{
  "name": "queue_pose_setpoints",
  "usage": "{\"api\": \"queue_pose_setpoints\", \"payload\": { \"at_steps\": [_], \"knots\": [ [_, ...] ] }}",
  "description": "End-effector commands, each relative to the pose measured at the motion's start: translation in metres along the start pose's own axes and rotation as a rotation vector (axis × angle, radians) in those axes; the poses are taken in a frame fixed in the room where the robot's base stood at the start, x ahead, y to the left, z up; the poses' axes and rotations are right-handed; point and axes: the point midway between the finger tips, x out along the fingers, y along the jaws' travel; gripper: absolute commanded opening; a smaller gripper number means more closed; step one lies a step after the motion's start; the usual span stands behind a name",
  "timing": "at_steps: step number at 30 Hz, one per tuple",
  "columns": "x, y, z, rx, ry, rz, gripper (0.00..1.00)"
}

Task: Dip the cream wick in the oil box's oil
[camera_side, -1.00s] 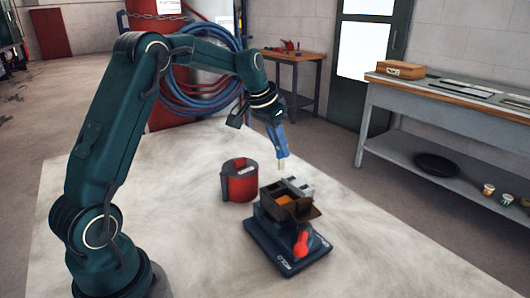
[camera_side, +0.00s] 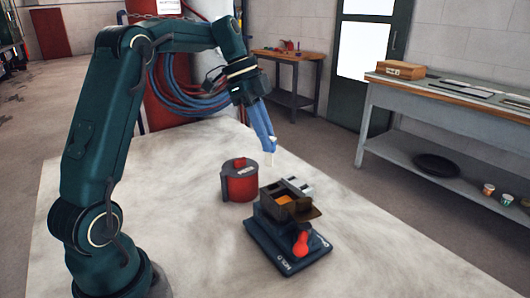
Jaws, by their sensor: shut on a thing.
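My gripper (camera_side: 270,142) is shut on the cream wick (camera_side: 271,158), a small pale piece hanging down from the blue fingers. The wick is in the air, apart from the oil box and, in the picture, just above and left of it. The oil box (camera_side: 270,202) is dark and open-topped, with its lid (camera_side: 306,215) folded out at the right. Orange-brown oil (camera_side: 285,200) shows inside one compartment. The box stands on a dark blue base (camera_side: 288,258) with a red knob (camera_side: 301,244) at the front.
A red can (camera_side: 239,184) with a dark rim stands left of the oil box. The pale table top (camera_side: 180,225) is clear around them. A grey bench (camera_side: 440,125) stands at the right, and a small table (camera_side: 290,58) stands at the back.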

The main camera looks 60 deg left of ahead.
Motion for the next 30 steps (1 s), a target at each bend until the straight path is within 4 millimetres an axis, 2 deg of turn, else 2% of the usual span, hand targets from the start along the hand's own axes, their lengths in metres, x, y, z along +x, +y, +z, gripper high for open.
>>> {"api": "queue_pose_setpoints", "payload": {
  "at_steps": [3, 6, 9, 14, 30],
  "knots": [
    [-0.001, 0.02, -0.024, 0.281, -0.001, 0.114, 0.0],
    [-0.001, 0.033, -0.038, 0.432, -0.001, 0.177, 0.0],
    [-0.001, 0.04, -0.049, 0.508, -0.001, 0.209, 0.0],
    [0.007, 0.042, -0.053, 0.524, -0.001, 0.218, 0.0],
    [0.034, 0.042, -0.042, 0.52, -0.002, 0.216, 0.0]
  ]
}}
